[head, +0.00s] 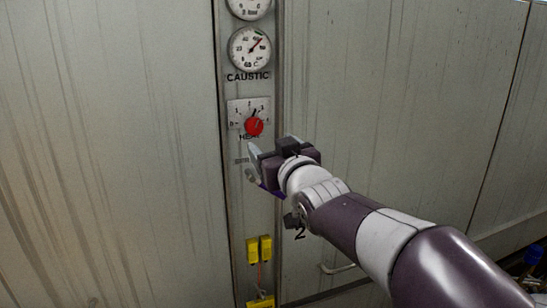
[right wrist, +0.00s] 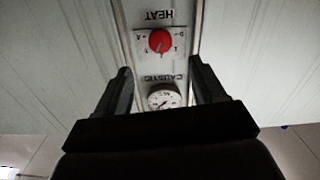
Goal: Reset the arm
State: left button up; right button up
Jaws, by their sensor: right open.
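My right gripper (head: 251,164) is in front of the narrow grey control strip, just below the red heat knob (head: 254,127). Its two fingers are apart with nothing between them. In the right wrist view the open fingers of my right gripper (right wrist: 160,68) frame the strip, and the red knob (right wrist: 159,41) shows beyond the tips, apart from them. The knob sits on a white scale plate (head: 236,112) marked HEAT. My right arm reaches in from the lower right. My left gripper is not in view.
A round gauge (head: 250,48) labelled CAUSTIC sits above the knob, with another gauge (head: 249,6) higher up. Yellow fittings (head: 252,250) are low on the strip. Large flat grey panels (head: 110,150) stand on both sides. A metal handle (head: 338,268) is at lower right.

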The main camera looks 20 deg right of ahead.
jog(key=shift+s, duration=0.1)
dwell(0.3)
jog(key=s+d+f+g+h, duration=0.1)
jog(key=s+f+g, duration=0.15)
jog(key=f, duration=0.45)
jog(key=s+f+g, duration=0.1)
jog(key=f+g, duration=0.2)
jog(key=f, duration=0.5)
jog(key=s+a+f+m+g, duration=0.1)
jog(key=s+f+g, duration=1)
jog(key=s+f, duration=0.8)
notch_tip(320, 180, down, 2)
jog(key=shift+s+a+f, duration=0.2)
jog(key=shift+a+f, duration=0.05)
jog(key=shift+a, duration=0.1)
dwell(1.6)
